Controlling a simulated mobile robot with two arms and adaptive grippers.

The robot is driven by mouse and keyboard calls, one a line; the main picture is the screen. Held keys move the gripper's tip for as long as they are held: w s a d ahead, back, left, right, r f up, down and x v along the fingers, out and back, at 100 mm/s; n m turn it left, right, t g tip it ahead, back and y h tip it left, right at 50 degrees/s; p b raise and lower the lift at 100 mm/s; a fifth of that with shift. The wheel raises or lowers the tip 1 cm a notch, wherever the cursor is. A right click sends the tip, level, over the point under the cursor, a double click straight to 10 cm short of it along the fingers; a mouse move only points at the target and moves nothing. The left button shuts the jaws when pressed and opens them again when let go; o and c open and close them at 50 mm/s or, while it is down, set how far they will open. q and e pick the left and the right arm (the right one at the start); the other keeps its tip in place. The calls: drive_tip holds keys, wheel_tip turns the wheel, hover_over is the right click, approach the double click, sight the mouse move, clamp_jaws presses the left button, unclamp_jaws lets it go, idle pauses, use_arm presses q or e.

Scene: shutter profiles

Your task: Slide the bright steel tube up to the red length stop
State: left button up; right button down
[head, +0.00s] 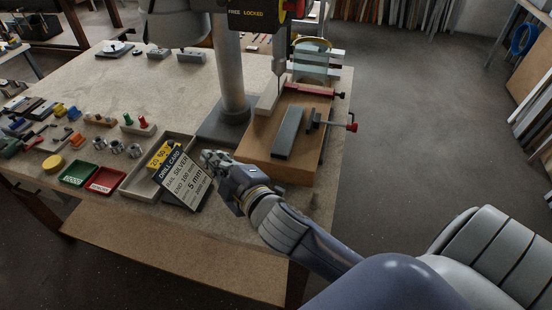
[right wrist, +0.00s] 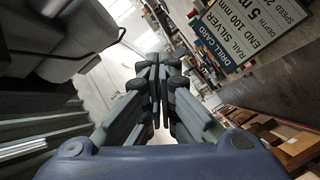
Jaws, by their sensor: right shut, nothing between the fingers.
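A wooden jig block (head: 258,158) sits at the right front of the bench. A pale bar (head: 267,98) and a darker grey bar (head: 288,132) lie on it, apart from each other. I cannot tell whether either is the bright steel tube. A red bar (head: 311,90) with a dark knob crosses the block further back; it may be the length stop. My right gripper (head: 206,157) is shut and empty, left of the block beside the drill card. Its closed fingers also show in the right wrist view (right wrist: 158,78). My left gripper is out of view.
The drill card (head: 181,178) stands by a grey tray (head: 133,183), with green (head: 78,174) and red (head: 105,180) trays to the left. The drill press column (head: 231,70) rises behind the block. A red-handled clamp (head: 350,127) juts past the bench's right edge.

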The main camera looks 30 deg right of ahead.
sight(276, 160)
drive_tip(key=w+a+r+n+t+y, duration=0.1)
drive_tip(key=a+r+n+t+y, duration=0.1)
drive_tip(key=a+r+n+y, duration=1.05)
drive_tip(key=s+a+n+g+y, duration=0.35)
drive_tip(key=n+g, duration=0.35)
drive_tip(key=n, duration=0.6)
drive_tip(key=s+a+n+g+y, duration=0.2)
drive_tip(key=s+a+n+g, duration=0.15)
drive_tip(key=n+g, duration=0.65)
drive_tip(key=w+d+f+n+g+h, duration=0.1)
drive_tip(key=d+f+n+g+h, duration=0.1)
drive_tip(key=d+f+n+h, duration=0.9)
drive_tip(key=w+d+f+n+h, duration=0.15)
drive_tip(key=d+h, duration=0.25)
drive_tip(key=d, duration=0.7)
drive_tip(key=w+d+f+n+h, duration=0.15)
drive_tip(key=d+h, duration=0.25)
drive_tip(key=d, duration=0.7)
wheel_tip(276, 160, down, 9)
drive_tip(key=p, duration=0.4)
drive_tip(key=shift+w, duration=0.1)
drive_tip(key=shift+w+d+r+p, duration=0.2)
drive_tip(key=shift+w+d+p, duration=0.6)
drive_tip(key=shift+d, duration=0.05)
drive_tip(key=shift+w+d+f+p, duration=0.2)
drive_tip(key=shift+w+d+p, duration=0.1)
drive_tip(key=shift+w+d, duration=0.3)
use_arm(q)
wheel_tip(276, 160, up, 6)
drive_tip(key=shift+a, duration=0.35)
